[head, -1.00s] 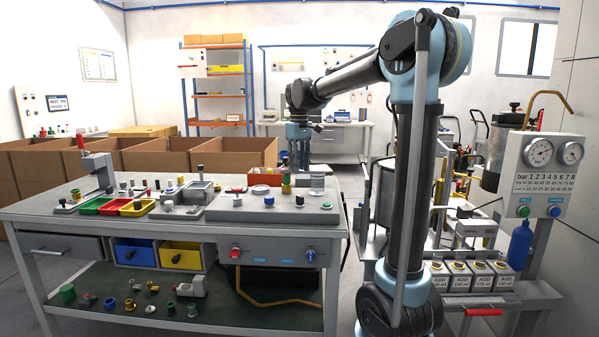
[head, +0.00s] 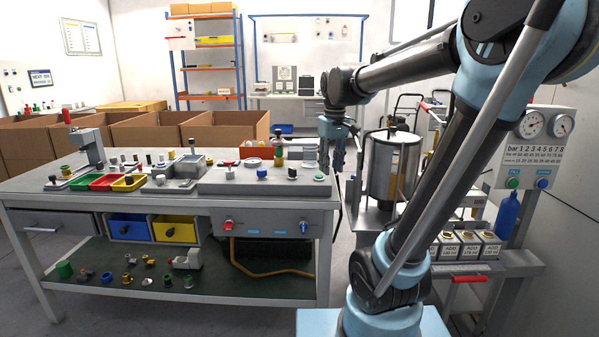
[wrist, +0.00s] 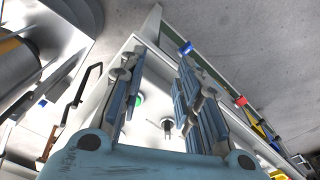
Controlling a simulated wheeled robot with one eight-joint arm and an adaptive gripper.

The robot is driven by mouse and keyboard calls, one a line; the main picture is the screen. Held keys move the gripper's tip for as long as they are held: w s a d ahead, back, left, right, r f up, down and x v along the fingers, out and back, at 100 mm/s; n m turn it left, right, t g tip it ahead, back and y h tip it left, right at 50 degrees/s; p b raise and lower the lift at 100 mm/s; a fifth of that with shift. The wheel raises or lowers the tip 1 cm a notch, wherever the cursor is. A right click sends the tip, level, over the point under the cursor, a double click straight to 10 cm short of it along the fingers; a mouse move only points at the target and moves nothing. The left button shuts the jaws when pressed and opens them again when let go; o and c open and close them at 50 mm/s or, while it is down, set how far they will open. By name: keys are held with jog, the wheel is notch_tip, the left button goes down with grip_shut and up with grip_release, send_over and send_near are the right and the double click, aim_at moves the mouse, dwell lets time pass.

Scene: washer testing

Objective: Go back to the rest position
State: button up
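My gripper (head: 334,147) hangs pointing down near the right end of the workbench (head: 200,212), above and beside its right edge in the head view. In the wrist view, my gripper (wrist: 161,58) has its two blue-grey fingers apart, with nothing between them. A light surface with a green round part (wrist: 137,99) shows beyond the fingers. My blue and dark arm stands at the right of the head view, its upper part leaning right. The task names no object.
The workbench carries red, green and yellow trays and several small parts. A metal tank (head: 392,168) stands just right of my gripper. A gauge panel (head: 536,140) and several labelled cans (head: 470,243) are behind my arm. Cardboard boxes (head: 150,131) line the back of the bench.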

jog(key=s+d+f+m, duration=0.2)
jog(key=s+d+f, duration=0.2)
jog(key=s+f, duration=0.5)
jog(key=s+d+f+m+t, duration=0.1)
jog(key=s+d+f+m, duration=0.2)
jog(key=s+f, duration=0.6)
jog(key=shift+s+d, duration=0.35)
jog(key=shift+d, duration=0.65)
jog(key=shift+f, duration=0.1)
jog(key=shift+w+f, duration=0.2)
jog(key=shift+w, duration=0.3)
